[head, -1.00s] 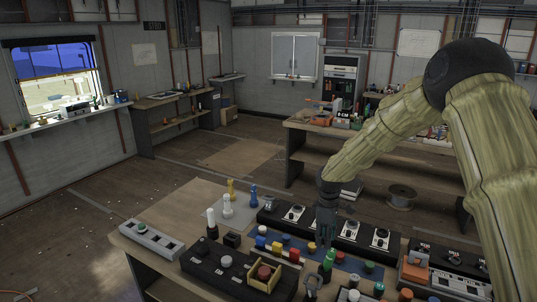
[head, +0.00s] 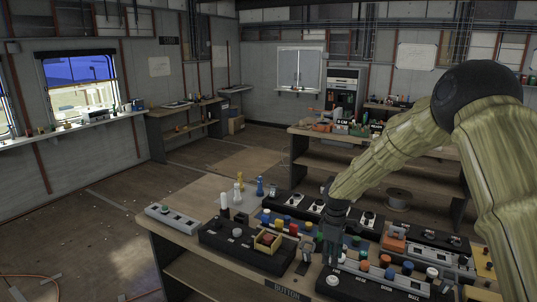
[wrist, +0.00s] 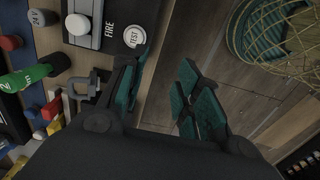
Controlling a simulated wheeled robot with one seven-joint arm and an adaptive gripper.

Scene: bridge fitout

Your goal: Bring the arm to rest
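My arm reaches in from the right side of the head view and bends down to the workbench (head: 188,238). My gripper (head: 331,250) hangs low over the crowded front part of the bench, among the control panels. In the wrist view my gripper (wrist: 165,92) has its two teal-padded fingers apart, with only the wooden surface and dark floor visible between them. Nothing is held. A panel strip marked FIRE and TEST (wrist: 110,30) lies beside the left finger. A grey shackle-like piece (wrist: 82,87) is close to that finger; whether they touch I cannot tell.
A black box with an open wooden tray (head: 268,242) stands left of my gripper. A front panel with several coloured buttons (head: 375,280) lies to its right. A green cylinder (wrist: 25,77) and a wire basket (wrist: 285,30) show in the wrist view. Floor left of the bench is open.

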